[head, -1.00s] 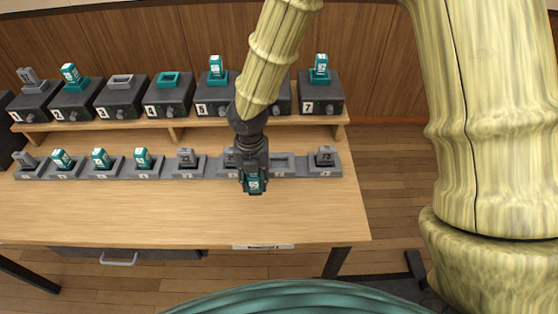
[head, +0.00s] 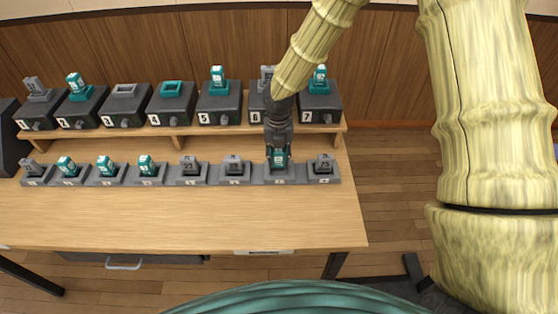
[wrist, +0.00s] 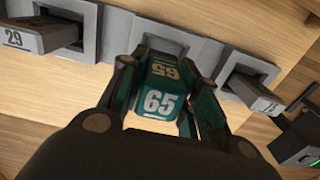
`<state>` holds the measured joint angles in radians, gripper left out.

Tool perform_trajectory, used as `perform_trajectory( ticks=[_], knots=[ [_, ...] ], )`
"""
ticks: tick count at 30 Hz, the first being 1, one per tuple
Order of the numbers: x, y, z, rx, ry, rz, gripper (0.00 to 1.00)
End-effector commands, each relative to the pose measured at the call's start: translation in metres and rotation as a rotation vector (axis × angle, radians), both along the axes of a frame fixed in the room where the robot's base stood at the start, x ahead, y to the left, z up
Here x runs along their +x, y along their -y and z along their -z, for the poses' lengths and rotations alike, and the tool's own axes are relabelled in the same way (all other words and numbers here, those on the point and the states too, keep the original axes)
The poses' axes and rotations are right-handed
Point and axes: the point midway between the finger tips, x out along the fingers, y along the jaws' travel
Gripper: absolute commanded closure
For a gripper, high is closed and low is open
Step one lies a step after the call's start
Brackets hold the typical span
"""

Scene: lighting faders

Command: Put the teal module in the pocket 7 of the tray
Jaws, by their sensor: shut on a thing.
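The teal module, marked 65 (wrist: 160,95), is held between the fingers of my gripper (wrist: 160,100). In the head view the module (head: 278,158) is at the second pocket from the right of the grey tray (head: 215,176). In the wrist view the rim of a tray pocket (wrist: 165,42) shows behind the module. The module and fingers hide part of this pocket, and I cannot tell whether the module's lower end is inside it. My gripper, also seen in the head view (head: 278,150), is shut on the module from above.
Grey modules stand in the neighbouring pockets, left (wrist: 40,38) and right (wrist: 255,95), close to the fingers. Behind the tray a raised shelf (head: 160,131) carries dark numbered boxes, some holding modules. The table front (head: 180,215) is clear.

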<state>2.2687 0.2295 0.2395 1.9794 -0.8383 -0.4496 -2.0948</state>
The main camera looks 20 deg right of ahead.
Motion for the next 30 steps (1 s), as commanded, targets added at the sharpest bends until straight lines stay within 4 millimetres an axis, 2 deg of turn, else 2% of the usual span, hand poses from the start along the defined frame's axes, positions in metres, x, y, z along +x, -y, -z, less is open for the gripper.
perform_trajectory(
  ticks=[10,23,24,27,30],
  knots=[
    [0.002,0.003,0.033,-0.001,-0.001,-0.001,0.93],
    [0.002,0.002,0.039,0.000,-0.001,0.000,0.93],
    [0.002,0.003,0.039,0.000,0.000,0.000,0.63],
    [0.002,0.003,0.038,0.000,0.000,0.000,0.47],
    [0.002,0.002,0.038,0.000,0.000,0.000,0.47]
  ],
)
